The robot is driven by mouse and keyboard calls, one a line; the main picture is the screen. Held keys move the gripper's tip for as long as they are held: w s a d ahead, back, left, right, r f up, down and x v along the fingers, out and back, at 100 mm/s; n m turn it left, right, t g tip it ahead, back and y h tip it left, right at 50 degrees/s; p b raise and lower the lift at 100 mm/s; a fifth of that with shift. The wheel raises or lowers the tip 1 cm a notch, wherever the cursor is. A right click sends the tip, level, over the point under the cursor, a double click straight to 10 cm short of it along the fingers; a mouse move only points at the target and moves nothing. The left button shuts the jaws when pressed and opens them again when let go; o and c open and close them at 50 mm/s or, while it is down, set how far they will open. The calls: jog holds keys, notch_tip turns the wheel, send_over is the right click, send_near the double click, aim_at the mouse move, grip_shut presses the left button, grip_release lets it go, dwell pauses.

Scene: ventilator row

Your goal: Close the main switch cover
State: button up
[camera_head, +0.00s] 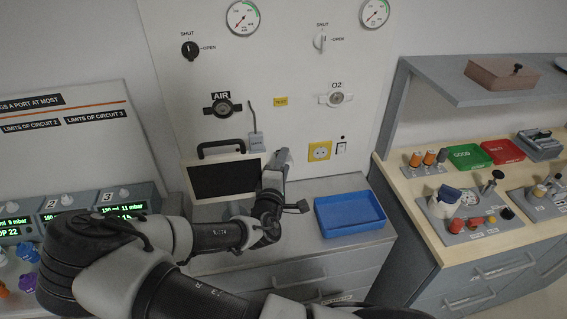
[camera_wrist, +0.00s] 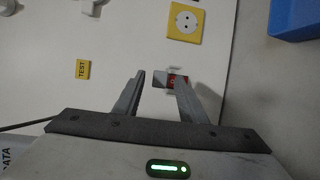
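The main switch (camera_wrist: 174,80) is a small red piece with grey parts on the white wall panel in the wrist view. Its cover seems to be among the grey parts beside the red, but I cannot tell how far it stands open. My gripper (camera_wrist: 161,76) is open, with its two fingers apart and nothing visibly held. The right finger overlaps part of the switch; I cannot tell whether it touches. In the head view my gripper (camera_head: 283,157) is by the panel, right of a black screen, and the switch is hidden behind it.
A yellow socket (camera_head: 319,151) and a yellow TEST label (camera_head: 280,101) are on the panel close by. A black screen with a handle (camera_head: 223,180) stands left of my gripper. A blue tray (camera_head: 350,213) lies on the counter to the right. AIR and O2 valves are above.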

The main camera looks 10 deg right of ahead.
grip_shut()
jog(key=shift+f+b, duration=0.25)
jog(key=shift+b, duration=0.35)
notch_tip(320, 180, down, 4)
jog(key=m+t+h+b, duration=0.1)
jog(key=t+b, duration=0.1)
jog(key=b, duration=0.6)
jog(key=m+t+h+b, duration=0.1)
jog(key=t+b, duration=0.1)
jog(key=b, duration=0.6)
jog(key=shift+s+m+t+b, duration=0.1)
jog(key=shift+m+t+b, duration=0.2)
jog(key=shift+t+b, duration=0.1)
jog(key=shift+r+h, duration=0.1)
jog(key=shift+h, duration=0.2)
